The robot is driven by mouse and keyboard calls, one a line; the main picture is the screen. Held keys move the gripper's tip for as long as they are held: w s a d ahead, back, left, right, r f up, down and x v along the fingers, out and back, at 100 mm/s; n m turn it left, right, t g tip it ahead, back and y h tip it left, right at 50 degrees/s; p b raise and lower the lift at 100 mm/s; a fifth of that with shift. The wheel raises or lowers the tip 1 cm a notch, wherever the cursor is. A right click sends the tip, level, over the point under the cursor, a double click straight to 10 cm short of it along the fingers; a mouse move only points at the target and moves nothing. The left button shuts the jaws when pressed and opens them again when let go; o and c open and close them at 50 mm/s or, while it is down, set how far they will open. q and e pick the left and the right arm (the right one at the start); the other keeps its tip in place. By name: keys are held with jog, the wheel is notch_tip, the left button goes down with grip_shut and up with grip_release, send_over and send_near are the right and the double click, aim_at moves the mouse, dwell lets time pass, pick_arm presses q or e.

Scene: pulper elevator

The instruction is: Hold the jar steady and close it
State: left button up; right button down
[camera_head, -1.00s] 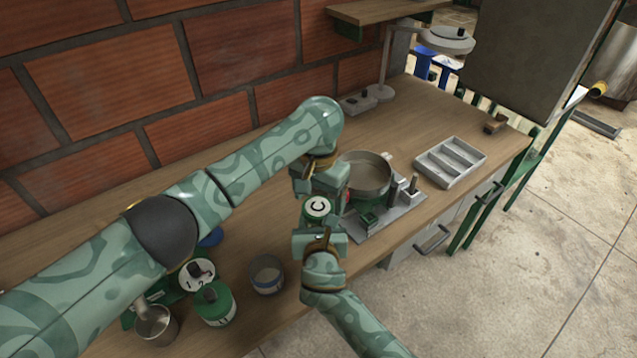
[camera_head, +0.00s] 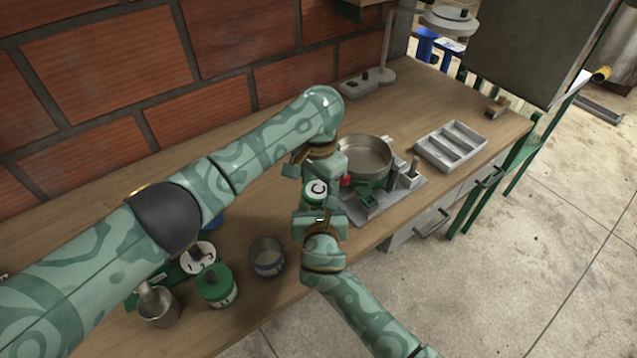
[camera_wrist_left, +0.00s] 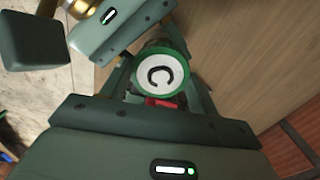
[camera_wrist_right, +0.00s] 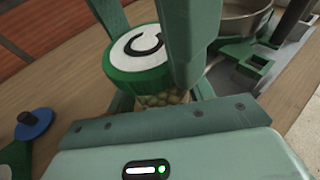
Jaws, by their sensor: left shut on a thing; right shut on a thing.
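The jar (camera_wrist_right: 162,98), clear with pale beans inside, stands upright between my two grippers. Its green-rimmed lid (camera_wrist_right: 138,58), white on top with a black C, sits at its mouth. The lid also shows in the head view (camera_head: 316,189) and the left wrist view (camera_wrist_left: 160,75). My right gripper (camera_head: 319,212) is shut on the jar body, its fingers on both sides below the lid. My left gripper (camera_head: 325,172) reaches in from behind and is shut at the lid, partly covering it. I cannot tell how tightly the lid is seated.
A pan (camera_head: 366,156) and a grey base with green parts stand right of the jar. A divided grey tray (camera_head: 451,147) is farther right. An open container (camera_head: 267,257), a green-lidded jar (camera_head: 216,287) and a metal cup (camera_head: 159,305) stand at the front left. The brick wall closes the back.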

pick_arm(q)
jog(key=m, duration=0.3)
jog(key=o, duration=1.1)
jog(key=shift+s+d, duration=0.1)
jog(key=shift+r, duration=2.25)
jog(key=shift+c, duration=0.4)
